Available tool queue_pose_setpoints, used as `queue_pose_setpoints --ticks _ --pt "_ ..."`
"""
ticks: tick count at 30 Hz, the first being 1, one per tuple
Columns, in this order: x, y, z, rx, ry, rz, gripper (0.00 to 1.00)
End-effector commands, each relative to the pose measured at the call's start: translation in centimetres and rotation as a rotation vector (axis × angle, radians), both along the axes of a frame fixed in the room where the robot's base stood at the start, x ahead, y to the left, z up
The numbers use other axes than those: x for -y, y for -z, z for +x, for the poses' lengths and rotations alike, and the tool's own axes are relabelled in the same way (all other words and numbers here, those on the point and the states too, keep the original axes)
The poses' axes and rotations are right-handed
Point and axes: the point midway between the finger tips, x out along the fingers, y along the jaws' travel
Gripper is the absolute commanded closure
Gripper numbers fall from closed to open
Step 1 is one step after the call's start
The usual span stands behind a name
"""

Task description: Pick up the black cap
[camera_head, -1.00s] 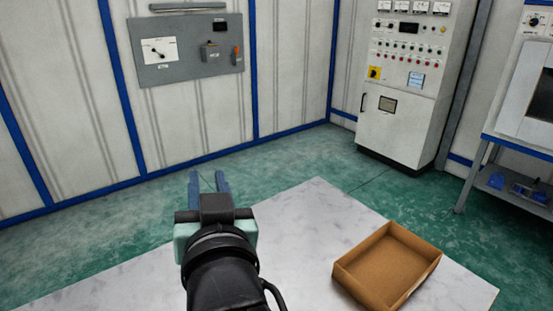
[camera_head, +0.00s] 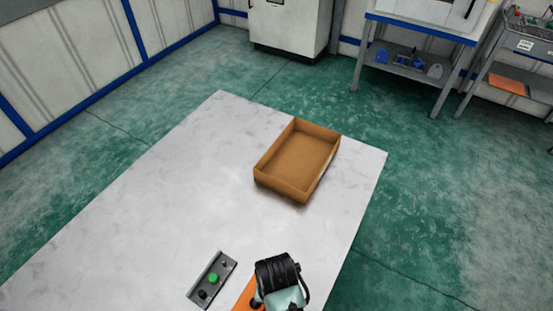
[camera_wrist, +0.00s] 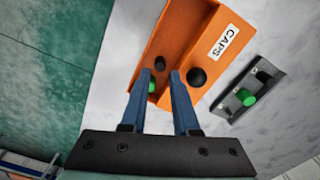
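An orange tray marked CAPS (camera_wrist: 196,40) holds round caps. One black cap (camera_wrist: 197,77) lies to the right of my fingers in the wrist view. A second black cap (camera_wrist: 160,63) shows between and just beyond the fingertips, and a green cap (camera_wrist: 152,87) shows between the fingers. My gripper (camera_wrist: 161,74) is open over the tray, with a gap between its two blue fingers and nothing held. Its height above the caps is hard to tell. In the head view only part of the orange tray (camera_head: 243,297) shows, and my arm hides the fingers.
A grey panel (camera_head: 222,272) with a green cap and black pieces lies left of the orange tray; it also shows in the wrist view (camera_wrist: 232,112). An empty brown box (camera_head: 265,182) stands farther up the white table (camera_head: 150,220). The table's left side is clear.

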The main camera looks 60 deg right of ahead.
Motion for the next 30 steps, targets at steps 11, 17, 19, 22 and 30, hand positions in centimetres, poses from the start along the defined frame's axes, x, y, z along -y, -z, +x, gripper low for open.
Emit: queue_pose_setpoints --ticks 11,17,19,22,30 --pt "0.4 3.0 0.2 0.0 -0.001 0.0 0.71" --pt "0.5 5.4 0.3 0.0 -0.002 -0.001 0.71" --pt "0.5 5.8 0.3 0.002 -0.001 -0.002 0.71" --pt "0.5 6.0 0.3 0.002 -0.001 -0.002 0.71" --pt "0.5 6.0 0.3 0.002 -0.001 -0.002 0.89"
